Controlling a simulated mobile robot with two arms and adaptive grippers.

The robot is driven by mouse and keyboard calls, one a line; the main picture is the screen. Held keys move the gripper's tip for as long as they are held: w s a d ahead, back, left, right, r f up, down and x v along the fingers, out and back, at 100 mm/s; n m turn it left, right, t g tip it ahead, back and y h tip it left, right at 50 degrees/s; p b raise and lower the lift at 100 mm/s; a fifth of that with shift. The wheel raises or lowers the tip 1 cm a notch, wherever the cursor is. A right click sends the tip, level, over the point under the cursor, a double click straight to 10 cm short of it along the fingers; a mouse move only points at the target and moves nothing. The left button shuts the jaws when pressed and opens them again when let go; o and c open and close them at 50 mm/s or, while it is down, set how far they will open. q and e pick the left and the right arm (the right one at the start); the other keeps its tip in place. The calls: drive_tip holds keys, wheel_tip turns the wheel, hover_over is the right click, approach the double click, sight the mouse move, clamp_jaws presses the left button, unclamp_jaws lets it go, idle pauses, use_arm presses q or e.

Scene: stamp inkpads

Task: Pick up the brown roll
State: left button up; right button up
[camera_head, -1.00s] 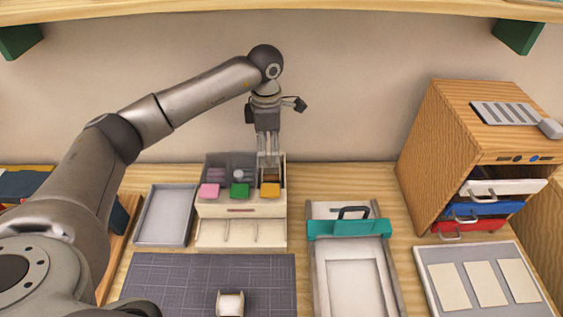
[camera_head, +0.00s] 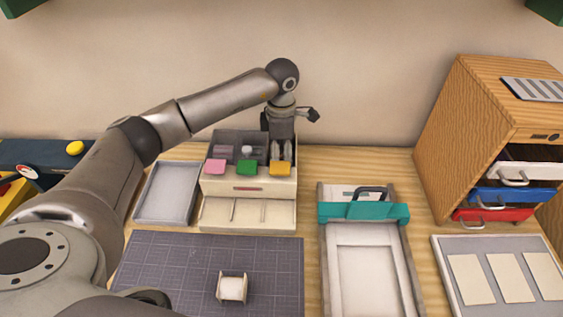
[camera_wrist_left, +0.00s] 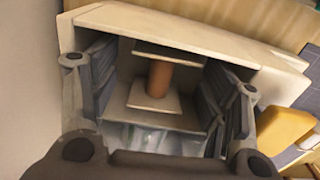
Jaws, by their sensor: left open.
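The brown roll (camera_wrist_left: 158,78) shows in the left wrist view. It is a short brown cylinder between two pale square end plates, inside a compartment of the cream stamp box (camera_head: 248,186). My left gripper (camera_head: 281,151) points down into the box's right compartment, behind the yellow pad (camera_head: 280,168). In the left wrist view its dark ribbed fingers stand open on both sides of the roll, apart from it, with nothing gripped. In the head view the roll is hidden by the box front and my gripper. My right gripper is not in view.
Pink (camera_head: 215,167) and green (camera_head: 250,167) pads sit along the box front. A grey tray (camera_head: 168,192) is at left, a dark mat (camera_head: 185,265) with a white roll (camera_head: 232,288) in front. A teal-clamped press (camera_head: 363,212) and wooden drawer cabinet (camera_head: 478,120) stand to the right.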

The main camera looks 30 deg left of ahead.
use_arm(q)
drive_tip(key=shift+c, duration=0.7)
drive_tip(key=c, duration=0.8)
drive_tip(key=shift+r, duration=0.2)
